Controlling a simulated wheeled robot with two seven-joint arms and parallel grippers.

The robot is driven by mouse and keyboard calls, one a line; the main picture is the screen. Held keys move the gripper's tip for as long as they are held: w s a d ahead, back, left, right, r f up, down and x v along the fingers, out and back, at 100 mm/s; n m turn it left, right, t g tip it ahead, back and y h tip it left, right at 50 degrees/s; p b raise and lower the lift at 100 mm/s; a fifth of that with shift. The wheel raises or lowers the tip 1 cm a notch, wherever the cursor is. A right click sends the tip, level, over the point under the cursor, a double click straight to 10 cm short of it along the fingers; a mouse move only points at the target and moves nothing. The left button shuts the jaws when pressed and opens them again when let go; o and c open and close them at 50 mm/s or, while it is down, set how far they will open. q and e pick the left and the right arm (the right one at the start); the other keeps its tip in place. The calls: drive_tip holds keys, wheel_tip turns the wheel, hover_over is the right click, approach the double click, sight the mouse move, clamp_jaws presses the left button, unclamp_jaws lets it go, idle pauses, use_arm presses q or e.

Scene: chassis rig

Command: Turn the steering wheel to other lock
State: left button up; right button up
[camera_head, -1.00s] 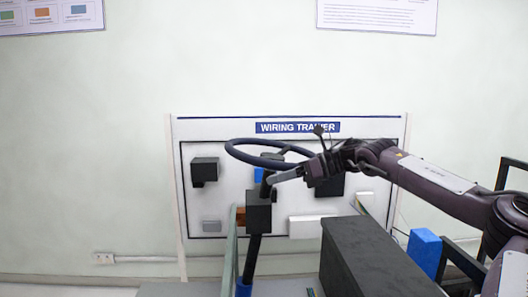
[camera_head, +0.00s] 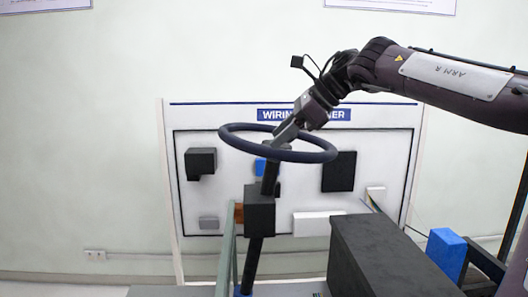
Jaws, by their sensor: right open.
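The steering wheel (camera_head: 320,157) is a dark ring, tilted, on top of a dark column (camera_head: 259,212) that rises from the rig in front of the wall panel. My right gripper (camera_head: 282,137) reaches in from the upper right, with its fingers over the inside of the ring, near the hub. The gripper is open. Whether its fingers touch the wheel or hub cannot be told. The gripper hides part of the wheel's far rim. My left gripper is not in view.
A wiring trainer panel (camera_head: 300,197) with black, blue and white boxes stands behind the wheel. A large black box (camera_head: 385,255) is right of the column, with a blue block (camera_head: 446,252) beside it. A thin greenish post (camera_head: 226,255) stands left of the column.

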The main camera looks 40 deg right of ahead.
sight(264, 150)
drive_tip(key=x, duration=0.1)
drive_tip(key=p+x, duration=0.1)
drive_tip(key=x, duration=0.3)
drive_tip(key=shift+w+d+f+p, duration=0.1)
drive_tip(key=shift+w+d+p, duration=0.1)
drive_tip(key=shift+w+p, duration=0.1)
drive_tip(key=shift+w+a+f, duration=0.15)
drive_tip(key=shift+a+f, duration=0.05)
drive_tip(key=shift+f, duration=0.05)
clamp_jaws()
